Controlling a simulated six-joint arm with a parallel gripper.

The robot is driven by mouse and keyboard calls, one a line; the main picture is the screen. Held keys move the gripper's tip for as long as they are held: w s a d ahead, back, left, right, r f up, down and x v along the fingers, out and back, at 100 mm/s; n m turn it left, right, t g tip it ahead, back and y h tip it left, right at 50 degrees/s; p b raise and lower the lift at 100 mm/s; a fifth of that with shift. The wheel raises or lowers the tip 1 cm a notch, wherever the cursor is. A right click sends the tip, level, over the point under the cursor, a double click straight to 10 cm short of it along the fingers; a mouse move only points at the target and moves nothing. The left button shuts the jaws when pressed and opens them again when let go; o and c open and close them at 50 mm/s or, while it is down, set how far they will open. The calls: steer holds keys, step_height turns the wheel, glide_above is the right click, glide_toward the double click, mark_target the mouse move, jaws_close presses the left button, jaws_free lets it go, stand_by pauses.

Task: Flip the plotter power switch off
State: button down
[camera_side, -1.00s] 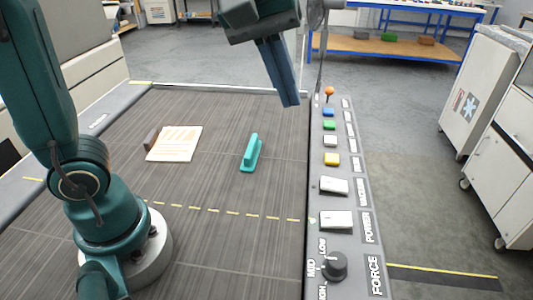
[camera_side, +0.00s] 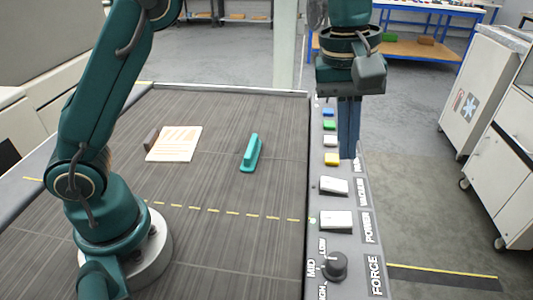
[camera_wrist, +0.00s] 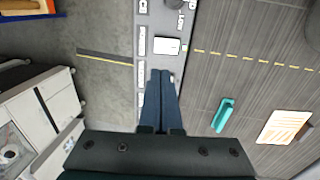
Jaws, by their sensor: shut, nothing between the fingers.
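The white POWER rocker switch (camera_side: 336,222) sits on the grey control strip along the right edge of the plotter bed. A small green light (camera_side: 312,220) shows at its left. The switch also shows in the wrist view (camera_wrist: 168,46), just beyond my fingertips. My gripper (camera_side: 348,157) is shut and empty, pointing down above the strip. In the side view its tips appear up the strip from the POWER switch, near the white VACUUM switch (camera_side: 333,186), and apart from the POWER switch. In the wrist view the fingers cover part of the strip.
The black FORCE knob (camera_side: 334,266) is below the POWER switch. Yellow (camera_side: 331,160), white, green and blue buttons line the strip's far part. A teal handled tool (camera_side: 251,153) and a printed sheet (camera_side: 175,144) lie on the bed. White cabinets (camera_side: 486,90) stand at right.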

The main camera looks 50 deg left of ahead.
mark_target(344, 217)
steer(key=f, duration=0.4)
steer(key=w+d+f, duration=0.1)
steer(key=f, duration=0.7)
steer(key=shift+w+d+f, duration=0.15)
steer(key=shift+d+f, duration=0.05)
steer(key=shift+f, duration=0.2)
steer(key=shift+w+d+f, duration=0.1)
steer(key=shift+f, duration=0.45)
steer(key=shift+f, duration=0.1)
steer(key=shift+w+f, duration=0.1)
steer(key=shift+s+a+r, duration=0.2)
steer(key=shift+s+a, duration=0.3)
steer(key=shift+s, duration=0.1)
